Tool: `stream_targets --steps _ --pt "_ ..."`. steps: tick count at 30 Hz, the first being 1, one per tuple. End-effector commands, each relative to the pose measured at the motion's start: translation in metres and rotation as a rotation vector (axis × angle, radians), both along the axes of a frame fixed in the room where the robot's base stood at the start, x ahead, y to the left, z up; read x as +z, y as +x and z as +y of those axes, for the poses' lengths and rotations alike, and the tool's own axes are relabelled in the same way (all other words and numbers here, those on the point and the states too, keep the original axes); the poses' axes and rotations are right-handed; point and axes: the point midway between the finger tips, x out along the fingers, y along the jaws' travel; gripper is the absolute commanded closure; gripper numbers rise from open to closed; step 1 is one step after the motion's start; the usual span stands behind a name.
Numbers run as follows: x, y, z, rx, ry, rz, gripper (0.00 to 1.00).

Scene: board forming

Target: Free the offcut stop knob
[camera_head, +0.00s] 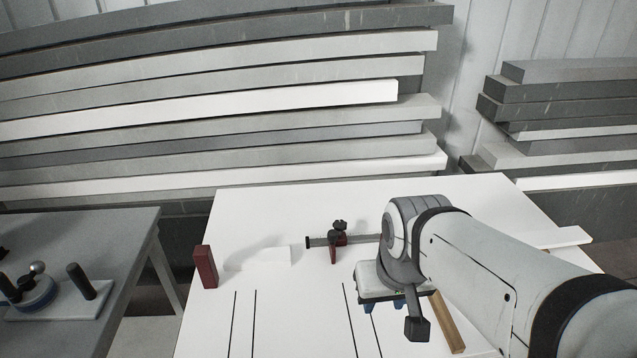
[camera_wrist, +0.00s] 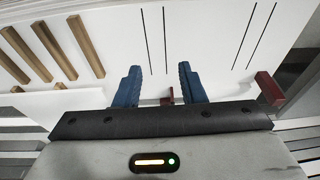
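In the head view, the offcut stop is a red block (camera_head: 334,252) with a small black knob (camera_head: 340,226) on top, sitting on a dark horizontal bar (camera_head: 319,242) over the white table. My gripper (camera_head: 385,305) is to the right of the stop and nearer the camera, mostly hidden by my wrist; only bits of its blue fingers show. In the wrist view the two blue fingers (camera_wrist: 160,85) stand apart with nothing held between them. A small red part, likely the stop (camera_wrist: 167,101), shows between them near the gripper body; the knob cannot be made out there.
A dark red block (camera_head: 205,267) stands at the left of the white table (camera_head: 300,320), beside a pale flat piece (camera_head: 262,257). Wooden strips (camera_wrist: 82,45) lie on the other side. A grey table (camera_head: 120,228) at left holds a blue round fixture (camera_head: 35,291). Boards are stacked behind.

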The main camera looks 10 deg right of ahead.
Motion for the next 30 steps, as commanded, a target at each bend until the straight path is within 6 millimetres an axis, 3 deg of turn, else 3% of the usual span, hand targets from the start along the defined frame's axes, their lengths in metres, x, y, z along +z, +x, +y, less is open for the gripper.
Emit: stream_targets --steps 5,8,14,19,26,30 --pt "0.006 0.012 0.000 -0.047 0.011 0.007 0.49" --pt "0.016 0.037 -0.003 -0.161 0.035 0.020 0.41" --pt "0.035 0.123 -0.003 -0.524 0.107 0.060 0.39" --pt "0.033 0.201 -0.002 -0.865 0.161 0.091 0.39" --pt "0.002 0.302 -0.002 -1.331 0.215 0.123 0.39" --pt "-0.032 0.356 -0.002 -1.615 0.236 0.134 0.39"
